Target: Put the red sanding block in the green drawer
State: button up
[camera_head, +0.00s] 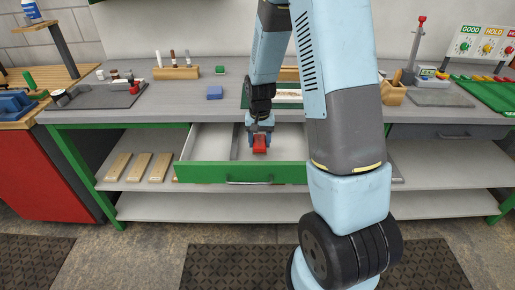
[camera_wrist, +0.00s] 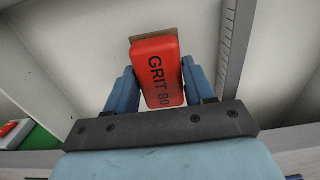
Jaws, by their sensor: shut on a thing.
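The red sanding block (camera_wrist: 158,72), marked "GRIT 80", is between the two blue fingers of my gripper (camera_wrist: 160,88) in the wrist view. My gripper is shut on it. In the head view the red block (camera_head: 260,144) hangs at the end of my gripper (camera_head: 260,132), over the open green drawer (camera_head: 215,173). The drawer has a green front and a pale inside. I cannot tell whether the block touches the drawer floor.
A blue block (camera_head: 214,92) and a pen holder (camera_head: 176,73) stand on the bench (camera_head: 165,103). Wooden pieces (camera_head: 138,167) lie on the shelf left of the drawer. My arm hides part of the bench.

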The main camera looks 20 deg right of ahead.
jog(key=shift+w+a+f, duration=0.1)
jog(key=shift+w+f, duration=0.1)
jog(key=shift+f, duration=1.7)
jog(key=o, duration=0.9)
jog(key=shift+o, duration=0.2)
jog(key=shift+w, duration=0.1)
